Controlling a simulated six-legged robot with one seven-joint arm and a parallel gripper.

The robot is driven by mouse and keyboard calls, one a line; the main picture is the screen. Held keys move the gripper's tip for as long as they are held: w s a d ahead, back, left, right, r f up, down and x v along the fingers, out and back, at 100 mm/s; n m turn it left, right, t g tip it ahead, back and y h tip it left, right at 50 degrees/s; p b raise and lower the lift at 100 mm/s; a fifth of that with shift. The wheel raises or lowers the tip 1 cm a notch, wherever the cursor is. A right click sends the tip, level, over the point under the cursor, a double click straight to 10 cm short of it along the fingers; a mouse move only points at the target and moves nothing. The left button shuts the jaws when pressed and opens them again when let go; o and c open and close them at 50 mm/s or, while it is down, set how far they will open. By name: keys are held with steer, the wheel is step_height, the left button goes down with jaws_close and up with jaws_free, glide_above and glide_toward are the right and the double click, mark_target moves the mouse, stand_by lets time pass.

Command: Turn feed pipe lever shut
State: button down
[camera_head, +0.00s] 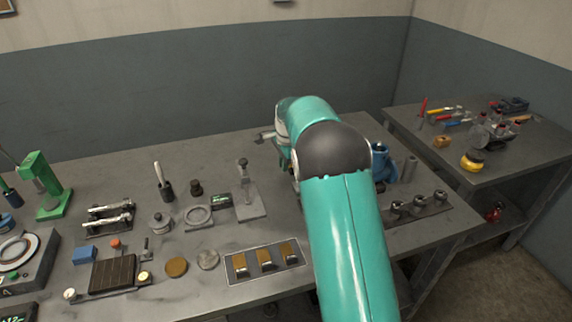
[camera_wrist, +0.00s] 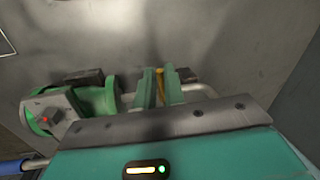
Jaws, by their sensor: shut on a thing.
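In the wrist view my gripper (camera_wrist: 159,76) has its two green fingers closed on a thin yellow lever (camera_wrist: 160,86), which stands between them. A grey pipe (camera_wrist: 197,91) runs sideways behind the fingers and bends at the right. A green flanged pump or valve body (camera_wrist: 98,99) sits at the left. The dark edge of my gripper's body hides the lower part of the pipe and lever. In the head view my teal arm hides the gripper and lever; only a grey fitting (camera_head: 264,136) shows left of it.
A grey stand (camera_head: 246,195) and a tray of brass-topped blocks (camera_head: 265,260) lie left. A second bench (camera_head: 495,150) holds tools at the right.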

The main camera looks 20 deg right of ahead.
steer(key=shift+w+m, duration=0.25)
steer(key=shift+m, duration=0.25)
steer(key=c, duration=1.5)
jaws_free()
steer(key=shift+r, duration=0.15)
step_height(320, 180, up, 13)
steer(key=s, duration=0.2)
steer(key=shift+s+r, duration=0.2)
steer(key=shift+s, duration=0.1)
